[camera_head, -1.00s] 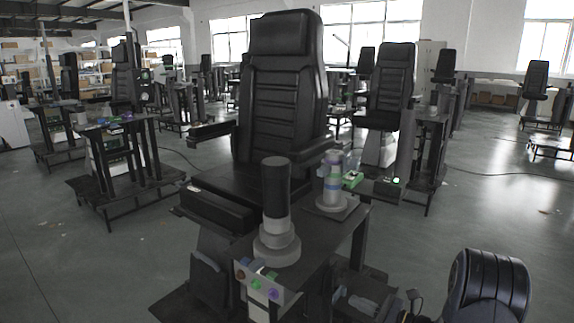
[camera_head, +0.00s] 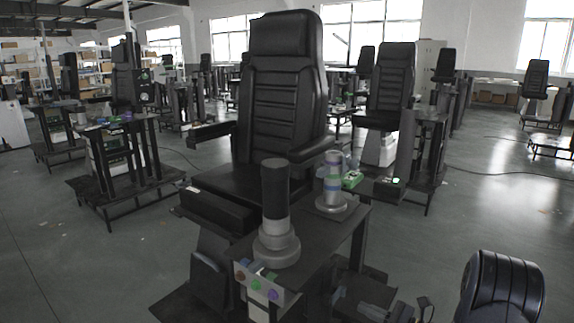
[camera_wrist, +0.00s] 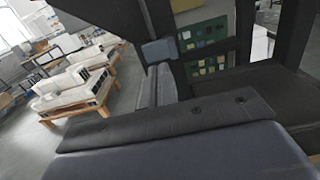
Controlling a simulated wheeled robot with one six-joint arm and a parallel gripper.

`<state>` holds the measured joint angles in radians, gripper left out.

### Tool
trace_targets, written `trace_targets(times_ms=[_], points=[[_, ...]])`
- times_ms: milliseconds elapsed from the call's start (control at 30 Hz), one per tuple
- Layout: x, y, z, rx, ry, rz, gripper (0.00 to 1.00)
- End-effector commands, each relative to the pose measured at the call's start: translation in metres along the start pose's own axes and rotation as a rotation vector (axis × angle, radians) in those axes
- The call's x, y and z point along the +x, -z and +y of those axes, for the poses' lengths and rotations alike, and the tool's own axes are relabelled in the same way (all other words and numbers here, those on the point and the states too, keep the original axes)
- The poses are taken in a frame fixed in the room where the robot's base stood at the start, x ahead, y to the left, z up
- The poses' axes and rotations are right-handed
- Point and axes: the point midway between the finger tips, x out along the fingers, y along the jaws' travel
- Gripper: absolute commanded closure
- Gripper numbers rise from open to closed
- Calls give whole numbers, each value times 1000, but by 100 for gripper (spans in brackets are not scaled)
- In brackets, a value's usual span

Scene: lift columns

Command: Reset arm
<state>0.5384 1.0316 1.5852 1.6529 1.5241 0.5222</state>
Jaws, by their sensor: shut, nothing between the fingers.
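The task names no object apart from my arm. A black ribbed part of my arm (camera_head: 500,288) shows at the bottom right of the head view. I cannot make out the fingers of my gripper in either view. The wrist view is tilted and close to a dark blue-grey surface (camera_wrist: 190,158) with a black strip (camera_wrist: 165,124) along it. Beyond that strip is a green panel with pale squares (camera_wrist: 203,38).
A black seat (camera_head: 285,95) stands ahead, with a dark column on a grey round base (camera_head: 276,247) and a button panel (camera_head: 257,282) before it. A second grey column (camera_head: 332,190) is beside a green box (camera_head: 352,180). Open floor (camera_head: 480,210) lies to the right.

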Motion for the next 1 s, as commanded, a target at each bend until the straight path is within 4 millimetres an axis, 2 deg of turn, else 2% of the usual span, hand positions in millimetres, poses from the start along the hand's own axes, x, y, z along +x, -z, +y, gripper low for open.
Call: trace_targets(times_ms=[33, 200, 400, 600, 1000], points=[[2, -2, 11, 5, -5, 1, 100], [2, -1, 38, 4, -6, 1, 100], [2, -1, 59, 2, -5, 1, 100], [2, 0, 66, 1, -4, 0, 100], [3, 0, 67, -10, -12, 5, 100]])
